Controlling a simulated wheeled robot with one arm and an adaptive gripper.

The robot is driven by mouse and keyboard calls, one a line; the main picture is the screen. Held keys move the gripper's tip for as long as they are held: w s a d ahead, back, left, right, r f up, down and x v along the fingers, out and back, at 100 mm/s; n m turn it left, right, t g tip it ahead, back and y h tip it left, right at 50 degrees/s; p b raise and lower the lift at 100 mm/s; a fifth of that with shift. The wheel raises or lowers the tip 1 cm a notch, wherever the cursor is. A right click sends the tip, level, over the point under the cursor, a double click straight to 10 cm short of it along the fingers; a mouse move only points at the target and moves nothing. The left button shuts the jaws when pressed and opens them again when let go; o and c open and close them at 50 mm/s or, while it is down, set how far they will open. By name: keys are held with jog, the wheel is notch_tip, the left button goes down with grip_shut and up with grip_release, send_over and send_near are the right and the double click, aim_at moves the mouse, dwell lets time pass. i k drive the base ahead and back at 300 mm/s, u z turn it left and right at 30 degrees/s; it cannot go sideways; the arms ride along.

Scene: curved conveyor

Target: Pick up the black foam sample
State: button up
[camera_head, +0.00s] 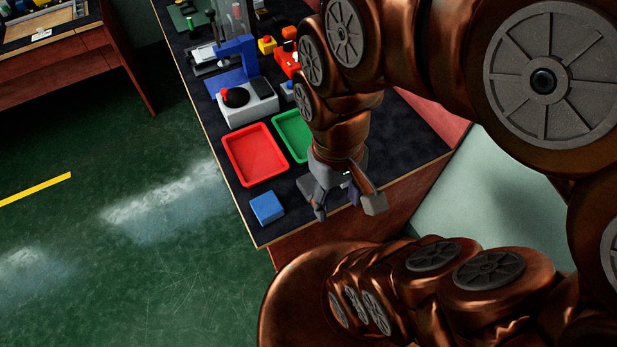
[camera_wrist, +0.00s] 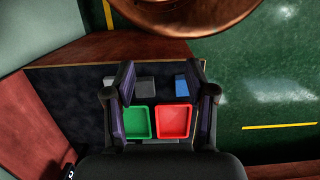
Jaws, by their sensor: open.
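In the wrist view a dark grey block (camera_wrist: 145,84) lies on the table between my open fingers; it looks like the foam sample, but its dark grey colour leaves this unsure. My gripper (camera_head: 346,206) is open and empty above the near end of the dark table, pointing down. In the wrist view its two fingers (camera_wrist: 160,80) stand wide apart, with the dark grey block nearer the left finger. In the head view my gripper and arm cover the area where this block lies.
A blue block (camera_head: 267,207) lies on the table near the left edge. A red tray (camera_head: 256,154) and a green tray (camera_head: 292,135) stand behind it. A smaller grey piece (camera_wrist: 108,81) shows left of the left finger. A white device (camera_head: 250,108) stands farther back.

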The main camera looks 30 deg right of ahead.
aim_at(306, 184)
jog(key=z, duration=0.95)
jog(key=k, duration=1.15)
jog(key=u, duration=1.1)
